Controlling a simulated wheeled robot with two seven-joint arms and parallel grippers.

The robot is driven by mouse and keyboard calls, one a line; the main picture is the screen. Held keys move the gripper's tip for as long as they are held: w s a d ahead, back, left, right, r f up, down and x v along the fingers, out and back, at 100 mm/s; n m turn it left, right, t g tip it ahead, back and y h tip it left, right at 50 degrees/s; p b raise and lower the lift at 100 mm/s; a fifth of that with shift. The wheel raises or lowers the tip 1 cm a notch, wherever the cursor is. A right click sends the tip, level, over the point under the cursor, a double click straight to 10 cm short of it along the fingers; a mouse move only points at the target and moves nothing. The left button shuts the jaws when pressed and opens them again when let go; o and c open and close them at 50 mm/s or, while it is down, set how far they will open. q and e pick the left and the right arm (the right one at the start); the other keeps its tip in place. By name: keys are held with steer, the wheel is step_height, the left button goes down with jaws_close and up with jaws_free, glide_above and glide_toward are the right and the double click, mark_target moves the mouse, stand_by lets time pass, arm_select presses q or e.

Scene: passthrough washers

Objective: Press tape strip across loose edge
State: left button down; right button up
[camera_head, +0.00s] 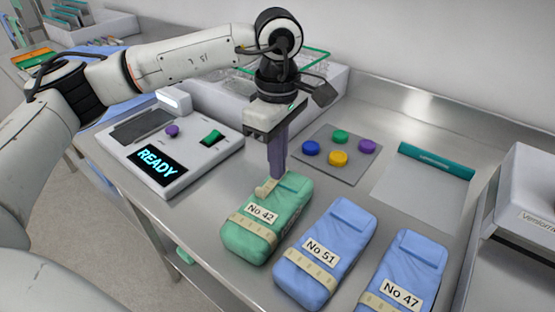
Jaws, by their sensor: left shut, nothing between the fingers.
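A green wrapped pack labelled No 42 (285,215) lies on the steel table, with a pale band around its lower part. A short cream tape strip (264,190) sits at the pack's upper left edge, and its left end looks raised. My left gripper (277,177) is shut and points down at the top of the green pack, right beside the tape strip. Its fingertips seem to touch the pack or the strip, but I cannot tell which. Part of the pack's upper edge is hidden behind the fingers. My right gripper is not in view.
Blue packs No 51 (325,252) and No 47 (405,270) lie to the right. A device reading READY (185,178) stands left. A grey plate (352,176) with coloured buttons and a teal-edged sheet (420,200) lie behind. A white machine (525,200) stands far right.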

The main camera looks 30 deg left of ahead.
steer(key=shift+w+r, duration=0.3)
arm_select(q)
steer(key=shift+f, duration=0.15)
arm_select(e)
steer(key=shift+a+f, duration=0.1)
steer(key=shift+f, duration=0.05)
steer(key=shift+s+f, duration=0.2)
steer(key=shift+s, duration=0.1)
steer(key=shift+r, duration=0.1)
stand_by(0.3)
